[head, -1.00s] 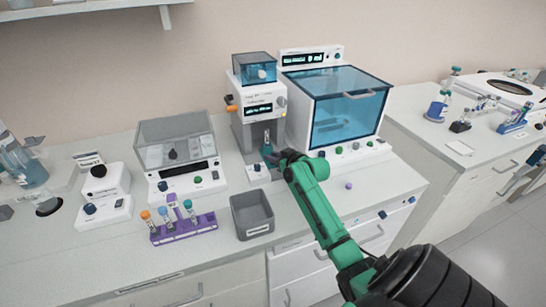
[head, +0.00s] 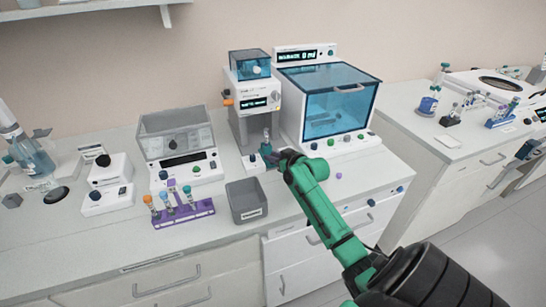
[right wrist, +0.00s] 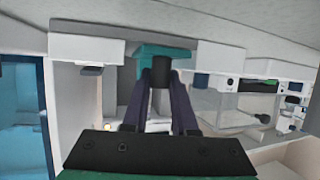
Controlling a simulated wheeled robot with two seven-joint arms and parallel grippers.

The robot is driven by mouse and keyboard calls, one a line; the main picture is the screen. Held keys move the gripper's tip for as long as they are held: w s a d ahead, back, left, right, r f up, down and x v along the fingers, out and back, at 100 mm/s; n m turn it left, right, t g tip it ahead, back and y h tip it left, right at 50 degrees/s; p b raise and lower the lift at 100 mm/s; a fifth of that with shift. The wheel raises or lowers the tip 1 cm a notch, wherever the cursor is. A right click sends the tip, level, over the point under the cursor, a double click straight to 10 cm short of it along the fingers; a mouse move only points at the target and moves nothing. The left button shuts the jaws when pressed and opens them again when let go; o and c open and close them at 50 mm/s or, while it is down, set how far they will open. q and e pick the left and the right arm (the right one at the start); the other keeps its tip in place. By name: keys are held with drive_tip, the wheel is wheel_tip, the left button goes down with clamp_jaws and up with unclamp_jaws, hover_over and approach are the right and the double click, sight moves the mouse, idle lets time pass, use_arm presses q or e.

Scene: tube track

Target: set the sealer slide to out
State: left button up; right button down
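The sealer (head: 254,97) is the tall white and grey machine with a blue clear top, a lit screen and an orange side knob. Its teal slide (head: 266,147) shows low at its front; the slide also shows in the right wrist view (right wrist: 150,50), with a black knob (right wrist: 161,73) on it. My right gripper (head: 278,158) is at the slide. In the right wrist view its two dark fingers (right wrist: 161,78) are closed in on either side of the black knob and seem to touch it. My left gripper is out of view.
A blue-windowed cabinet (head: 326,105) stands close right of the sealer. A grey bin (head: 247,211) sits in front. A purple tube rack (head: 184,214) and a clear-lidded balance (head: 177,142) are at the left. The counter's front edge is near my right forearm.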

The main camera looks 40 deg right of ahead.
drive_tip(key=c, duration=0.7)
unclamp_jaws()
drive_tip(key=shift+a+f, duration=0.1)
drive_tip(key=shift+f, duration=0.05)
drive_tip(key=shift+s, duration=0.2)
drive_tip(key=b+v, duration=0.1)
drive_tip(key=v, duration=1.3)
drive_tip(key=shift+s+b, duration=0.1)
drive_tip(key=shift+b, duration=0.25)
